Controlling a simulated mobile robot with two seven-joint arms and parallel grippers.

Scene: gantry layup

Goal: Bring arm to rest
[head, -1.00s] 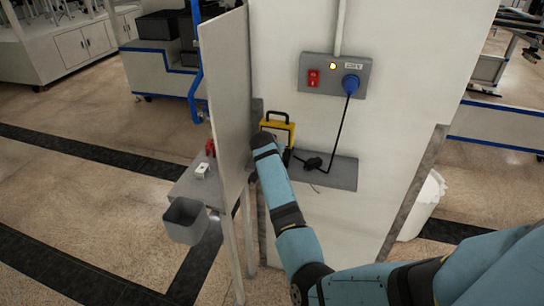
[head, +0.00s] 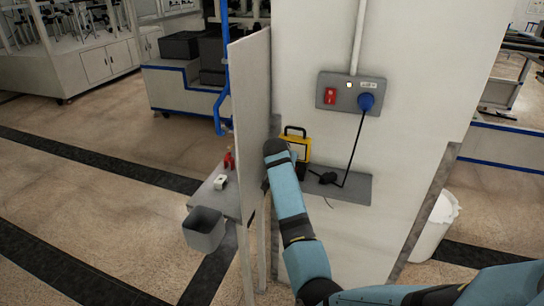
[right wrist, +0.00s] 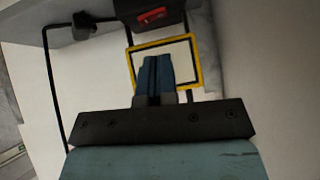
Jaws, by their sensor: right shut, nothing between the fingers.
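My right arm reaches up the middle of the head view to the yellow-framed lamp (head: 297,150), which stands at the left end of a grey wall shelf (head: 345,190). The right gripper's fingers are hidden there behind its own wrist. In the right wrist view the right gripper (right wrist: 154,76) is shut and empty, its blue-grey fingers together. They overlap the yellow frame (right wrist: 195,65) behind them; I cannot tell whether they touch it. My left gripper is not in view.
A thin upright panel (head: 250,110) stands close left of my right wrist. A wall box (head: 345,93) carries a red switch and blue plug with a black cable. A grey bin (head: 204,232) hangs by a side shelf (head: 228,203). A white bin (head: 432,230) stands right.

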